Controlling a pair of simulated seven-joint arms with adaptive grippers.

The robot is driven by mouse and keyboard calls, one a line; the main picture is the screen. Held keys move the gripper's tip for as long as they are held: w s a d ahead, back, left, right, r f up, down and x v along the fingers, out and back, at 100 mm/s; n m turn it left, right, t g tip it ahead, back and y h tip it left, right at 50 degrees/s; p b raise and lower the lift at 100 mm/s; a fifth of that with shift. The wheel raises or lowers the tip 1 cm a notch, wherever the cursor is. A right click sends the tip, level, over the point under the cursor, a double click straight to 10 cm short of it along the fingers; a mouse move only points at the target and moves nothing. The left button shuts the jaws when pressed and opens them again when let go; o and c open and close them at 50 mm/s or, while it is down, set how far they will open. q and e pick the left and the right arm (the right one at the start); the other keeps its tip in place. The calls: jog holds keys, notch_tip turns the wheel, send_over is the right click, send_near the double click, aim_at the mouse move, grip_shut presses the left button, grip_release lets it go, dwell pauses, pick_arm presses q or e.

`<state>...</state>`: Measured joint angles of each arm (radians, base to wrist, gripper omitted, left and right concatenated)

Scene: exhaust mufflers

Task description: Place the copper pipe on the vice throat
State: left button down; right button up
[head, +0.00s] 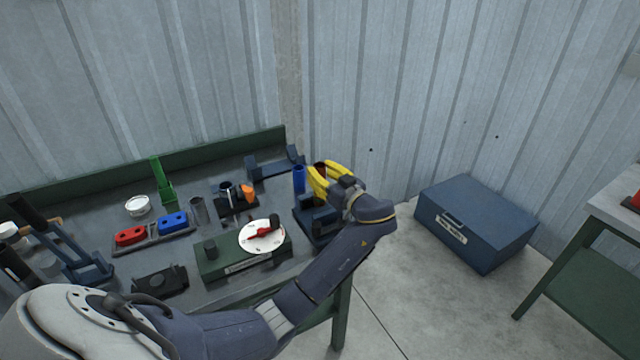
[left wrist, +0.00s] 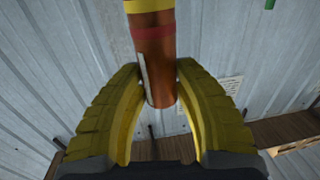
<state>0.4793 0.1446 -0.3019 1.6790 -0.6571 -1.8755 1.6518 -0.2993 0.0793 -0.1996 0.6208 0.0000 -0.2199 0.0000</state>
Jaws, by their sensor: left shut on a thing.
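My left gripper (head: 325,176) has yellow fingers and is at the right end of the workbench, near the wall corner. It is shut on the copper pipe (left wrist: 157,68), which has a yellow and a red band and sits between both fingertips in the left wrist view. In the head view only a small dark reddish part of the pipe (head: 320,169) shows between the fingers. A dark blue vice (head: 314,222) stands on the bench's right end, just below the gripper. My wrist partly hides it, and I cannot make out its throat clearly. The right gripper is not in view.
A blue cylinder (head: 299,180) stands close left of the gripper. A green box with a white dial (head: 262,236) is left of the vice. A blue cradle (head: 275,163) lies behind. A blue toolbox (head: 476,222) is on the floor at right.

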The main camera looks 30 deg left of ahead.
aim_at(322, 204)
pick_arm(q)
jog(key=shift+f, duration=2)
jog(key=shift+f, duration=0.1)
jog(key=c, duration=1.1)
grip_release()
jog(key=shift+o, duration=0.2)
jog(key=shift+s+d, duration=0.15)
jog(key=shift+d, duration=0.2)
jog(key=v, duration=1.1)
jog(key=shift+d, duration=0.1)
